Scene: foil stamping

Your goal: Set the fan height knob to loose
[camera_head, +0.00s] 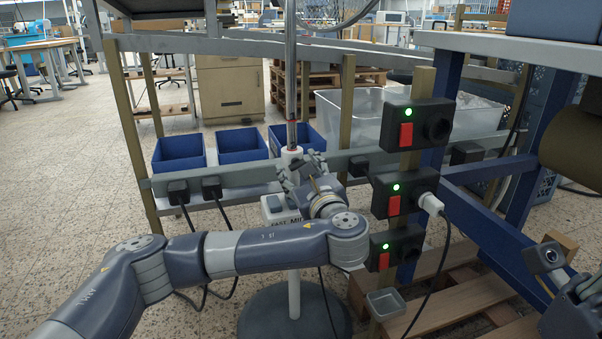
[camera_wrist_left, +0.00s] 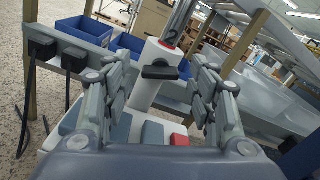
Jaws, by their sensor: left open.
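The fan's white column with its collar (camera_head: 291,153) stands upright in front of the bench rail, with a thin metal pole (camera_head: 291,75) rising out of it. In the left wrist view, the black height knob (camera_wrist_left: 160,72) sticks out of the white collar (camera_wrist_left: 163,52), lying roughly crosswise. My left gripper (camera_head: 301,165) is at the collar and hides the knob in the head view. Its fingers (camera_wrist_left: 158,66) are open, one on each side of the knob in the picture; no contact shows. My right gripper (camera_head: 565,275) is partly visible at the lower right edge, away from the fan.
The fan's button box (camera_head: 278,209) sits just below the left gripper, above the round dark base (camera_head: 270,318). Blue bins (camera_head: 241,146) stand behind. Several switch boxes (camera_head: 397,193) with green lights are on a post to the right. Open floor lies left.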

